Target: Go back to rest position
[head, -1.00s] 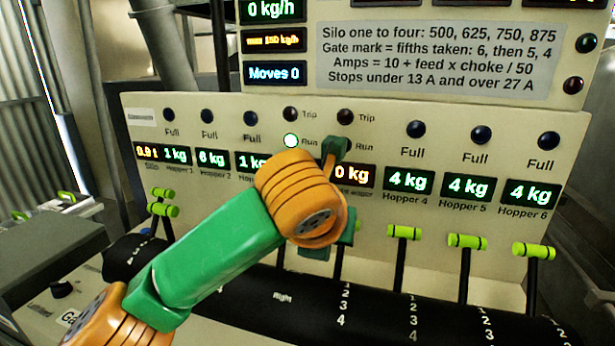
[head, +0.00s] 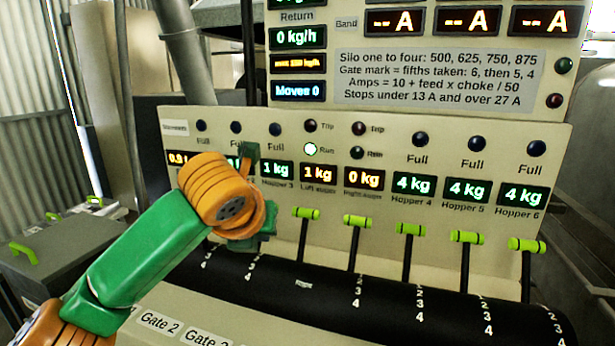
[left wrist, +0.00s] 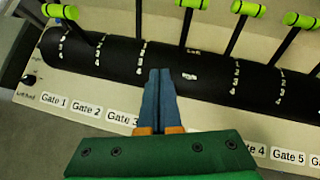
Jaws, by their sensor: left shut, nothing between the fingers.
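My left arm (head: 150,245) is green and orange and reaches in from the left in the head view, in front of the panel's left part. Its fingers are hidden there behind the orange wrist. In the left wrist view the left gripper (left wrist: 160,74) shows blue fingers pressed together, with nothing between them. It is above the black curved lever cover (left wrist: 110,57), apart from the lime-topped levers as far as I can see. My right gripper is in neither view.
Lime-handled levers (head: 410,229) stand up from the black cover below the panel (head: 590,10). Gate labels (left wrist: 87,107) line its front edge. A grey box (head: 50,260) with lime handles stands at left. The panel's right front is clear of my arm.

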